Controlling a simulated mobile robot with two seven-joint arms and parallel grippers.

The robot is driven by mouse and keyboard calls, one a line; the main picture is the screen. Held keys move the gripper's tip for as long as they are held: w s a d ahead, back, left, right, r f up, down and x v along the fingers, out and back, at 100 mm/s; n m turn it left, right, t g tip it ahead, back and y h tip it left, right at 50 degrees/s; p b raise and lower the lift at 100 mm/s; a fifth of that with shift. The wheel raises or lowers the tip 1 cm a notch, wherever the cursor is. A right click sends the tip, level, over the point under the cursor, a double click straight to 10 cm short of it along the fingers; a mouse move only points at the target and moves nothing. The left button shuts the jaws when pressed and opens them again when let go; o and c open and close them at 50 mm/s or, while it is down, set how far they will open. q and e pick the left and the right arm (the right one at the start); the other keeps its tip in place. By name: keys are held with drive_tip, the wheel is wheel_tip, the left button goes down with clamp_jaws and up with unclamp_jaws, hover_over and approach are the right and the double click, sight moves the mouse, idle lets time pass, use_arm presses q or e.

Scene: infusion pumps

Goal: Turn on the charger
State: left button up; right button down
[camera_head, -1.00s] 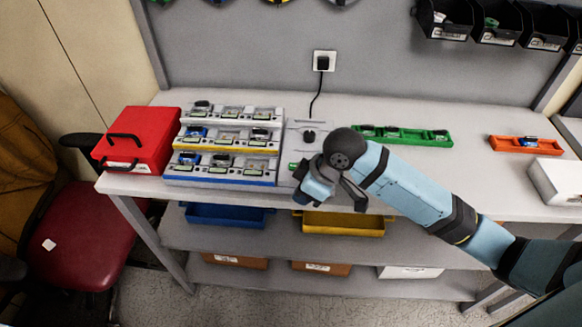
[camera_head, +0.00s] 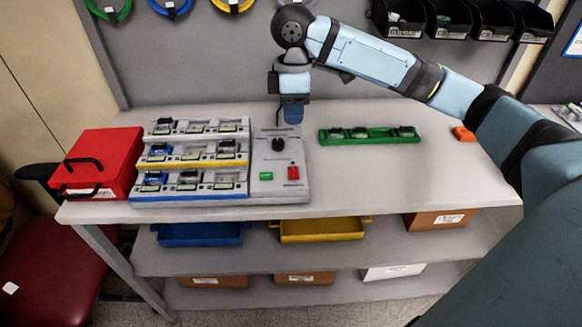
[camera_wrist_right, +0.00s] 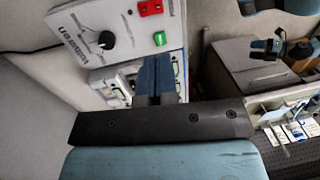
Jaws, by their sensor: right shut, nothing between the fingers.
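The charger (camera_head: 258,187) stands on the table with rows of docked modules (camera_head: 190,155). Its grey control panel at the right has a dark knob (camera_head: 278,144), a green button (camera_head: 267,176) and a red switch (camera_head: 293,173). In the right wrist view the panel (camera_wrist_right: 120,42) shows the knob (camera_wrist_right: 106,40), green button (camera_wrist_right: 160,39) and red switch (camera_wrist_right: 150,8). My right gripper (camera_head: 293,116) is shut and empty, pointing down near the back of the panel, apart from both buttons. Its closed fingers also show in the right wrist view (camera_wrist_right: 155,66). My left gripper is out of view.
A red case (camera_head: 105,160) stands left of the charger. A green rack (camera_head: 370,135) with several modules lies to the right, and an orange piece (camera_head: 464,134) is beyond it. The table front right of the charger is clear. Dark bins (camera_head: 400,18) hang on the wall.

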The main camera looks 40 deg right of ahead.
sight(293, 176)
drive_tip(key=shift+f, duration=0.1)
drive_tip(key=f, duration=0.4)
drive_tip(key=s+f+b, duration=0.1)
drive_tip(key=f, duration=0.4)
drive_tip(key=a+f, duration=0.1)
drive_tip(key=f, duration=0.3)
drive_tip(key=shift+s+f, duration=0.2)
drive_tip(key=shift+f, duration=0.2)
drive_tip(key=shift+r+p, duration=0.15)
drive_tip(key=shift+p, duration=0.45)
drive_tip(key=shift+f+b, duration=0.25)
drive_tip(key=shift+b, duration=0.15)
drive_tip(key=shift+r, duration=0.1)
